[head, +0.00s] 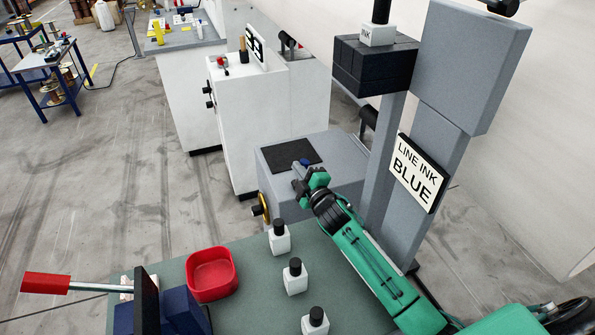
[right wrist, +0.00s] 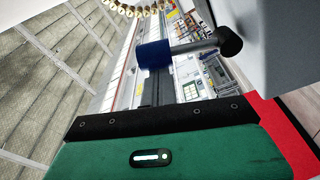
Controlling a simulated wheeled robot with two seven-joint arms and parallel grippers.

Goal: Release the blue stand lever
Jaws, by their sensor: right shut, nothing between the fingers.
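The grey stand (head: 437,140) with the sign "LINE INK BLUE" (head: 418,174) rises at the right in the head view. In the right wrist view, a lever with a blue knob (right wrist: 155,55) on a grey rod (right wrist: 195,46) runs to a black end beside a grey body. A small blue spot (head: 304,162) at my right gripper's tip in the head view looks like this knob. My right gripper (head: 309,174) is shut and empty close to it. I cannot tell whether they touch. My left gripper is out of view.
A green-grey table (head: 245,290) holds a red tray (head: 212,274) and several white bottles with black caps (head: 279,237). A red-handled lever (head: 46,283) juts out at lower left. A grey box (head: 335,155) and white cabinet (head: 245,125) stand behind. Open floor lies left.

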